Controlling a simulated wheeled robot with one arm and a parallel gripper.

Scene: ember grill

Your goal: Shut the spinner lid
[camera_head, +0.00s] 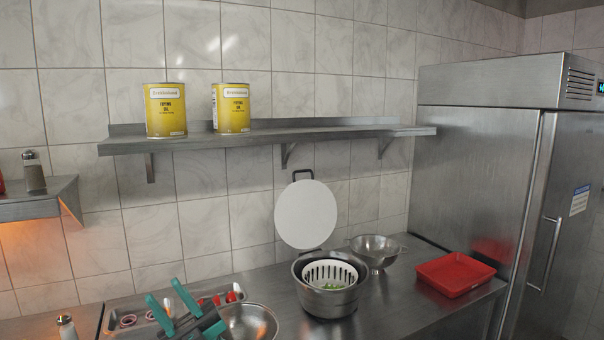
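The spinner (330,299) is a dark grey pot with a white slotted basket (331,268) inside, standing on the steel counter. Some green pieces lie in the basket. Its lid (305,214) is a round white disc with a dark handle (303,174) at its top edge. The lid stands open, nearly upright, behind the pot, joined at the pot's back rim.
A steel colander (374,250) and a red tray (455,275) stand right of the spinner. A wall shelf (270,138) with two yellow cans hangs above. A fridge (487,180) closes the right end.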

